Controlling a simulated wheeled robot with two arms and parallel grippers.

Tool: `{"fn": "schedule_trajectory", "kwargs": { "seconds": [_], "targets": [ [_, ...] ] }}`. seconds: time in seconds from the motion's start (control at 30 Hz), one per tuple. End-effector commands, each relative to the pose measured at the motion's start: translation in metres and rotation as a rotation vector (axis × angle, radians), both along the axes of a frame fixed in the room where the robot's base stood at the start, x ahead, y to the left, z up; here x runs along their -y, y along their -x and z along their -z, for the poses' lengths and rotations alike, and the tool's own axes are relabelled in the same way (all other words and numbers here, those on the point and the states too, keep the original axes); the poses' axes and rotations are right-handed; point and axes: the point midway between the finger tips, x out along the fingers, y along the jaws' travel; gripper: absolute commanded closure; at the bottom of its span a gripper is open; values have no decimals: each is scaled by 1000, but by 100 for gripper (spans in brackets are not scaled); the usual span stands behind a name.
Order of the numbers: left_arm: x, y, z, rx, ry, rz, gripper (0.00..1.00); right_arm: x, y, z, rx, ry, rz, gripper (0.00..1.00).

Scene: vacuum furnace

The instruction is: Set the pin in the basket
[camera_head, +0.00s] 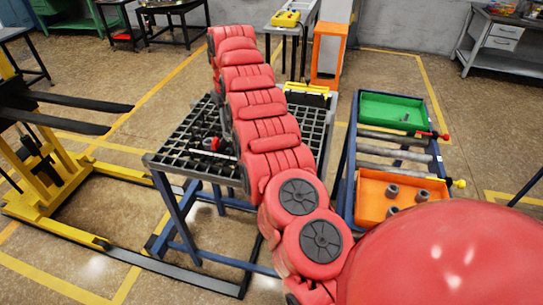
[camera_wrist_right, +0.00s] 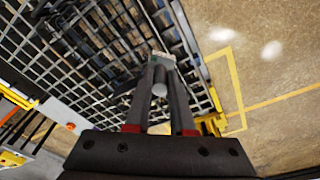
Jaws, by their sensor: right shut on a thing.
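My right gripper (camera_wrist_right: 161,74) is shut on a grey cylindrical pin (camera_wrist_right: 159,89) in the right wrist view, with the pin between its two dark fingers. The basket is a dark open lattice (camera_head: 176,159) on a blue-framed stand; its grid also fills the left of the right wrist view (camera_wrist_right: 95,50). In the head view my red right arm crosses over the basket and hides much of it. A dark gripper part with a red mark (camera_head: 210,145) shows at the arm's left, over the grid. I cannot tell whether the pin touches the grid. My left gripper is not in view.
A blue trolley right of the basket carries a green bin (camera_head: 370,99) and an orange bin (camera_head: 371,212) with several grey pieces. Rods with red and yellow ends lie between the bins. A yellow forklift (camera_head: 32,190) stands at the left. Floor shows between forklift and stand.

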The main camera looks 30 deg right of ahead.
Motion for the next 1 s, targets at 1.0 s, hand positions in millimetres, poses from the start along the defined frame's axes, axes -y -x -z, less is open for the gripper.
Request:
{"fn": "schedule_trajectory", "kwargs": {
  "seconds": [1.0],
  "targets": [
    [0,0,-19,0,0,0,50,64,16,-21,4,-2,-15,100]
  ]
}}
